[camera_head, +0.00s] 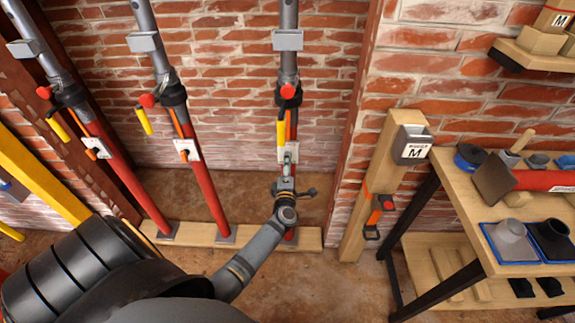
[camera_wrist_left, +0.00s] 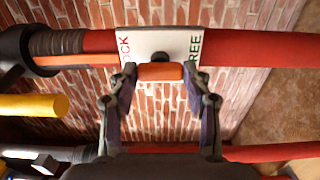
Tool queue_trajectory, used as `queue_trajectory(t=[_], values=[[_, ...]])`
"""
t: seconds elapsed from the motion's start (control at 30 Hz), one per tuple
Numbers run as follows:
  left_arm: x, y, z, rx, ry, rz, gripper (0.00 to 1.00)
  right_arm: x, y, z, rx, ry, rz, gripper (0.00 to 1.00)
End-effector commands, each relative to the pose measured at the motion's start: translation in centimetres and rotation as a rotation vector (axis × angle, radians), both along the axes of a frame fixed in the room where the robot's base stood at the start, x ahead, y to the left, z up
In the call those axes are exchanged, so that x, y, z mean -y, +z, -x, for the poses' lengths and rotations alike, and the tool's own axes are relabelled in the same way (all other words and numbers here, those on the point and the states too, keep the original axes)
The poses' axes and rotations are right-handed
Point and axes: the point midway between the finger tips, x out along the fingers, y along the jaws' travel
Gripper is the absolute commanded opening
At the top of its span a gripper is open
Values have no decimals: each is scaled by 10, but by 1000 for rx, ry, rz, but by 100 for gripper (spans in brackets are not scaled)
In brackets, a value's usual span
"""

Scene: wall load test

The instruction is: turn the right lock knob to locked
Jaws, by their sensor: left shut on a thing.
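The right prop (camera_head: 289,70) stands upright, with a grey upper tube, red lower tube and a white lock plate (camera_head: 290,150). In the left wrist view the plate (camera_wrist_left: 190,42) reads LOCK on its left and FREE on its right, both partly covered. The orange lock knob (camera_wrist_left: 160,72) sits at the plate's lower middle, below a dark pivot. My left gripper (camera_head: 288,172) reaches the plate from below; in the left wrist view its two fingers (camera_wrist_left: 161,78) are shut on the knob, one on each side. Which word the knob points to is hard to tell. My right gripper is out of view.
Two more red props (camera_head: 205,190) (camera_head: 125,170) lean to the left, with orange knobs and yellow handles. The feet stand on a wooden board (camera_head: 255,238). A wooden post (camera_head: 375,190) and a workbench (camera_head: 470,195) with tools are on the right. A brick wall is behind.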

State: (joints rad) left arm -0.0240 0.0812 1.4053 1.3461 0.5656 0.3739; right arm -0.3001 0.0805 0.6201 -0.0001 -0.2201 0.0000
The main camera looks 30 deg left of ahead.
Motion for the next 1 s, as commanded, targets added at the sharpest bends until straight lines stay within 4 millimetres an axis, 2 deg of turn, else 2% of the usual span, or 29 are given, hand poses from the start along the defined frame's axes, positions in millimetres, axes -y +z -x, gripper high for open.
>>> queue_trajectory(t=[0.07,0.1,0.23,0.53,0.63,1.0], values=[[0,-2,1,-1,0,4,17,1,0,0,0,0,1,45],[0,-2,1,-1,0,4,54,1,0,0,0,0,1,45],[0,-1,0,-1,0,3,72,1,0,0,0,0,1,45],[1,-1,1,0,0,1,72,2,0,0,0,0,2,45],[5,-2,9,-3,0,3,72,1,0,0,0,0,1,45],[49,-2,80,-3,2,5,72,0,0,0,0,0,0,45]])
